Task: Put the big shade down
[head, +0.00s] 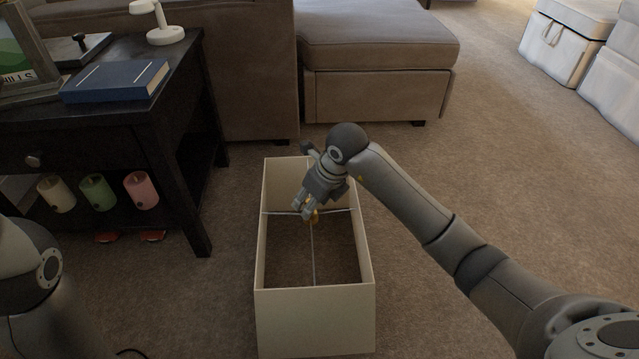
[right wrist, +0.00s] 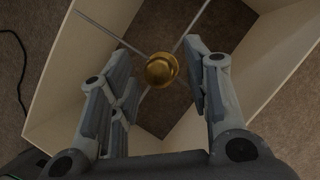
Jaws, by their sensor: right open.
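The big shade (head: 314,318) is a cream, open-topped rectangular shell on the carpet in the middle of the head view. Thin metal rods cross its inside and meet at a brass knob (head: 314,215). Carpet shows through its open bottom. My right gripper (head: 305,212) reaches down inside the shade's outline at the knob. In the right wrist view, my right gripper (right wrist: 155,58) is open, with its fingers apart on either side of the brass knob (right wrist: 161,70). Gaps show between knob and fingers. My left gripper is out of view.
A dark side table (head: 150,120) stands at the left, with a blue book (head: 115,80), a small white lamp (head: 163,25) and candles (head: 97,192) on its lower shelf. A brown sofa section (head: 375,60) is behind. Carpet to the right is clear.

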